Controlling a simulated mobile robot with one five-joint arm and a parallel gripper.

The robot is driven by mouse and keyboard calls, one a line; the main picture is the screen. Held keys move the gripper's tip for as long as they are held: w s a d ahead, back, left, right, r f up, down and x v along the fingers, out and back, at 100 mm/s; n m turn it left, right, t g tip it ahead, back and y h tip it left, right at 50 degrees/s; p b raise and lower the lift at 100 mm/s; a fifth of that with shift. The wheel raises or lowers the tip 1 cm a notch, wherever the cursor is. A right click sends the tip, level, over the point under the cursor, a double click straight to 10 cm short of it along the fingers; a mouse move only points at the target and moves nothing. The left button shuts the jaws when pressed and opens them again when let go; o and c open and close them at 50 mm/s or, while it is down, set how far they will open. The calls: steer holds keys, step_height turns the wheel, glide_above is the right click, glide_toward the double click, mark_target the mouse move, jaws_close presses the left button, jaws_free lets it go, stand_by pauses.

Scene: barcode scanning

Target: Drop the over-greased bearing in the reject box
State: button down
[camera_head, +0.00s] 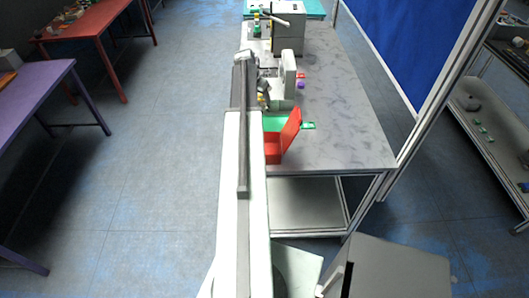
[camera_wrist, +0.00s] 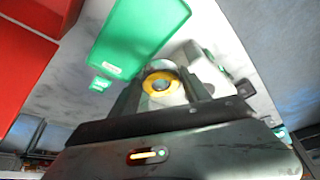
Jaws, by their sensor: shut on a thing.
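My gripper (camera_wrist: 160,88) is shut on the bearing (camera_wrist: 161,82), a ring with a yellow coat around a dark hole. In the head view my gripper (camera_head: 263,98) is small and partly hidden by my arm, above the near left part of the grey table. The red box (camera_head: 273,150) stands at the table's near left edge with its red lid raised on the right. In the wrist view red surfaces (camera_wrist: 25,65) fill the upper left, apart from the bearing. I cannot see the inside of the box.
A green tray (camera_head: 274,124) lies just behind the red box; a green surface (camera_wrist: 140,35) also shows in the wrist view. A white upright device (camera_head: 289,72) and small red and purple items stand farther back. The table's right side (camera_head: 345,130) is clear.

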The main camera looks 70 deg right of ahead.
steer(key=s+a+m+g+y, duration=0.1)
steer(key=s+a+m, duration=0.25)
steer(key=a, duration=0.55)
steer(key=s+a+m+g+y, duration=0.1)
steer(key=s+a+m+g, duration=0.3)
steer(key=a, duration=0.6)
steer(key=f+b, duration=0.3)
steer(key=f+m+t+b, duration=0.1)
steer(key=f+b, duration=0.3)
steer(key=f+t+b, duration=0.1)
steer(key=f+b, duration=0.3)
steer(key=shift+w+d, duration=0.2)
steer(key=shift+w, duration=0.2)
steer(key=c, duration=0.8)
jaws_free()
steer(key=shift+r, duration=0.15)
steer(key=shift+r, duration=0.1)
steer(key=shift+r+p, duration=0.3)
steer(key=shift+p, duration=0.15)
steer(key=p+v, duration=1.1)
steer(key=v, duration=0.1)
steer(key=shift+r, duration=0.25)
steer(key=shift+s+a, duration=0.1)
steer(key=shift+a, duration=0.05)
